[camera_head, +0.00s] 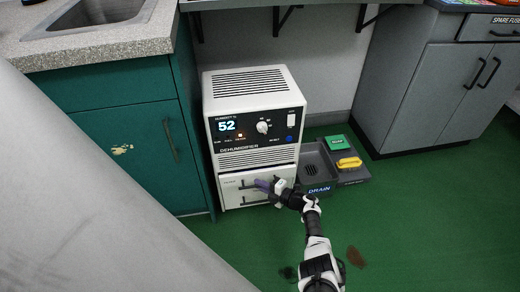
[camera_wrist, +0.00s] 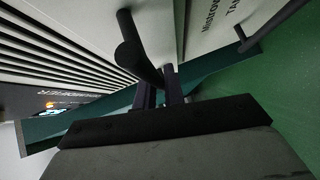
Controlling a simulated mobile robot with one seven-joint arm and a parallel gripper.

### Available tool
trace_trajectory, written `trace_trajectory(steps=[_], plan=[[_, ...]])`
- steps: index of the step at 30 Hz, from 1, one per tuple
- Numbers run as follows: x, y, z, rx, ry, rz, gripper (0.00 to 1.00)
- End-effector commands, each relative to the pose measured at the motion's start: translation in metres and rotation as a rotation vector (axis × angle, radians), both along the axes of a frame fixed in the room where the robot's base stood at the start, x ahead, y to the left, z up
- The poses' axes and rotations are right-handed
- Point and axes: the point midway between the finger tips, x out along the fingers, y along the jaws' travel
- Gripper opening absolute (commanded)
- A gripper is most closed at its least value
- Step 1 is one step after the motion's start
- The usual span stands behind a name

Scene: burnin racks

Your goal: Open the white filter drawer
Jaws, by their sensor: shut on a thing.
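The white filter drawer (camera_head: 230,184) is in the lower front of the white dehumidifier (camera_head: 250,82), below its grille. It has a dark bar handle (camera_head: 247,185). My gripper (camera_head: 268,186) is at the right part of this handle, coming from the front right. In the wrist view the dark handle (camera_wrist: 138,48) runs into the space between my gripper's fingers (camera_wrist: 158,92), which are shut on it. The drawer front looks about level with the housing; a small gap cannot be told. My gripper hides part of the drawer front.
Just below is a white tank panel (camera_wrist: 215,20) with its own dark handle (camera_wrist: 278,22). A teal cabinet (camera_head: 125,135) stands close on the left. A grey drain tray (camera_head: 317,172) with a yellow brush (camera_head: 349,163) lies at right. Green floor (camera_head: 410,220) in front is mostly clear.

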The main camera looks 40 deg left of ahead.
Motion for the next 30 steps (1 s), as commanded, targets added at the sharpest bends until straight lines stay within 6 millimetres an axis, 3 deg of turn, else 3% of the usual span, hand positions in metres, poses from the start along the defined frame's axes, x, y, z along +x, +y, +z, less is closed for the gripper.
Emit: trace_trajectory(steps=[7, 18, 24, 30], plan=[[-0.036, -0.045, 0.009, -0.004, 0.006, -0.006, 0.0], [-0.096, -0.116, 0.006, -0.005, 0.005, -0.009, 0.0], [-0.119, -0.142, 0.003, -0.006, 0.003, -0.009, 0.0], [-0.131, -0.157, 0.001, -0.005, 0.001, -0.007, 0.0]])
